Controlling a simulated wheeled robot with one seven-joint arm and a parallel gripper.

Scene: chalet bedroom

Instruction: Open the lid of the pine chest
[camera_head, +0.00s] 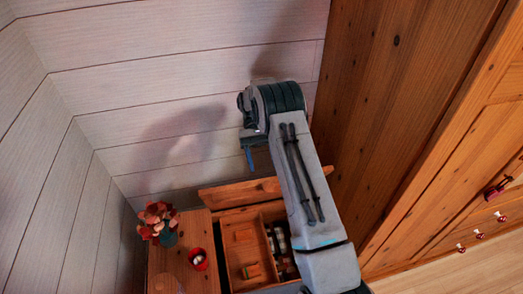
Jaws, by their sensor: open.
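The pine chest (224,217) stands low in the picture against the white wall, partly covered by my arm. Its lid (225,194) is raised at the back and shows as a narrow slanted board, so the inside is open to view. Inside, a wooden tray (263,240) holds small items, with more items in a darker space to its right. My gripper (250,160) is open above the raised lid, pointing down, apart from it in the picture. Only one blue finger shows clearly.
A tall pine wardrobe (400,110) rises close on the right. Bare floor (470,270) shows at lower right.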

